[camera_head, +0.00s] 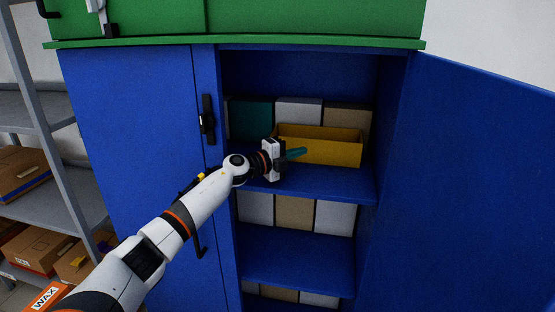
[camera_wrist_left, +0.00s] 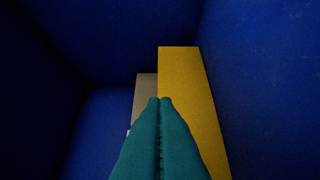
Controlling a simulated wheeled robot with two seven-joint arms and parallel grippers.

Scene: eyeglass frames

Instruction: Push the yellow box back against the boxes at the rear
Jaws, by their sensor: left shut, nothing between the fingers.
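The yellow box (camera_head: 335,151) stands on the upper shelf inside the blue cabinet, looking open at the top. Behind it at the rear are a teal box (camera_head: 250,118), a white box (camera_head: 298,111) and a tan box (camera_head: 347,119). Any gap between them and the yellow box is hard to judge. My left gripper (camera_head: 298,153) is shut and empty, its teal fingers in front of the yellow box's left part. In the left wrist view the fingertips (camera_wrist_left: 160,98) overlap the yellow box (camera_wrist_left: 187,90); contact cannot be told. My right gripper is not in view.
The cabinet's right door (camera_head: 480,190) is open; its left door (camera_head: 135,150) is shut. The upper shelf (camera_head: 335,184) has bare room in front of the yellow box. Lower shelves hold more boxes. A grey rack (camera_head: 45,205) with cartons stands at the left.

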